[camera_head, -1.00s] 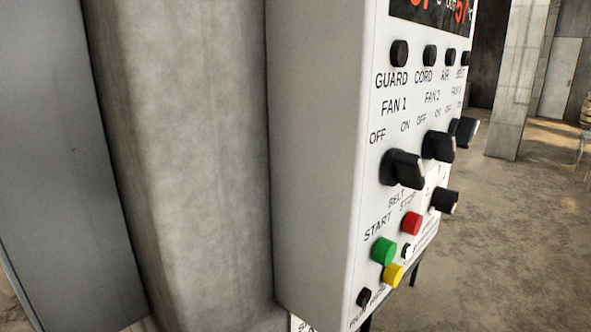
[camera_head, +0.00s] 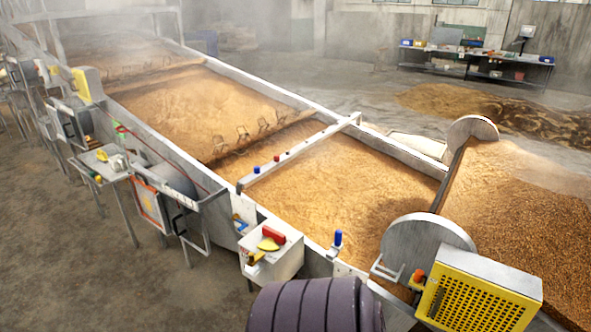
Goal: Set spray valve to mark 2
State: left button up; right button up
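No part is clearly readable as the spray valve, and no mark numbers can be read. A white box (camera_head: 285,262) on the near side of the grain trough carries a red handle (camera_head: 273,235) beside a yellow plate (camera_head: 267,244). I cannot tell if this is the valve or where it points. A blue-topped fitting (camera_head: 337,239) stands on the trough wall to its right. Neither of my grippers is in view.
A long trough of grain (camera_head: 340,195) runs diagonally away under steam. A yellow perforated guard (camera_head: 475,302) and a dark ribbed cylinder (camera_head: 315,308) stand at the near end. Side stands (camera_head: 105,165) line its left side. The floor (camera_head: 60,240) at left is open.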

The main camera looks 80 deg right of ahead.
aim_at(235, 217)
jog(key=z, duration=2.15)
jog(key=i+j+z, duration=0.15)
jog(key=z, duration=0.35)
jog(key=i+j+z, duration=0.15)
jog(key=j, duration=0.3)
jog(key=i+j+z, duration=0.15)
jog(key=j, duration=0.3)
jog(key=i+j+z, duration=0.2)
jog(key=j, duration=0.3)
jog(key=j+z, duration=0.15)
jog(key=j, duration=0.3)
jog(key=i, duration=0.05)
